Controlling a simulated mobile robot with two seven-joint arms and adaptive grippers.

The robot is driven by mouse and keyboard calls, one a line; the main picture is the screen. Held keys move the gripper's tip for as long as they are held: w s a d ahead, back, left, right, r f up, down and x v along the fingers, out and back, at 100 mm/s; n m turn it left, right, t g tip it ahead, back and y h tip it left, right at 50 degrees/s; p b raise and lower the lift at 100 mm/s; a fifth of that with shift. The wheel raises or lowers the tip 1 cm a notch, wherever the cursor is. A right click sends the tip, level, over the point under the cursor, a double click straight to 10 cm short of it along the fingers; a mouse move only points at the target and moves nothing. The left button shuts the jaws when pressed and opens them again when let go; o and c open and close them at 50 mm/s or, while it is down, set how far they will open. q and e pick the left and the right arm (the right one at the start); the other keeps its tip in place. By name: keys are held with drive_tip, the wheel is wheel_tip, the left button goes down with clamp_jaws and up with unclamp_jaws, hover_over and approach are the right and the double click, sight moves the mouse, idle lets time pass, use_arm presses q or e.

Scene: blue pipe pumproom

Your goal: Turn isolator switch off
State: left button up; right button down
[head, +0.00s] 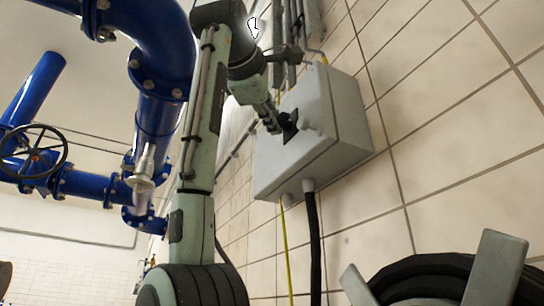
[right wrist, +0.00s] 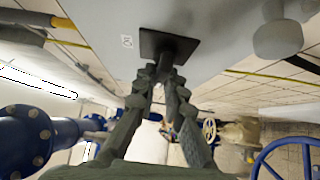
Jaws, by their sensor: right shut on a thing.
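The isolator switch (head: 288,119) is a dark square plate with a handle on the front of a grey wall box (head: 345,125). In the right wrist view the black switch plate (right wrist: 168,45) is at the top middle. My right gripper (head: 276,122) reaches it from above left. In the right wrist view its two fingers (right wrist: 164,74) close together on the switch handle, just off the plate. The fingers hide most of the handle, so its exact angle is hard to tell. My left gripper is not in view.
A pale round knob (head: 308,112) stands out beside the switch. A black cable (head: 313,235) and a yellow one (head: 286,250) leave the box's underside. Large blue pipes (head: 155,60) and a black handwheel (head: 33,152) are on the left. A black hose coil (head: 425,275) is at lower right.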

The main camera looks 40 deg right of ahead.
drive_tip(key=shift+d, duration=0.1)
drive_tip(key=c, duration=1.6)
unclamp_jaws()
drive_tip(key=shift+s, duration=0.1)
drive_tip(key=v, duration=1.2)
drive_tip(key=shift+f, duration=0.1)
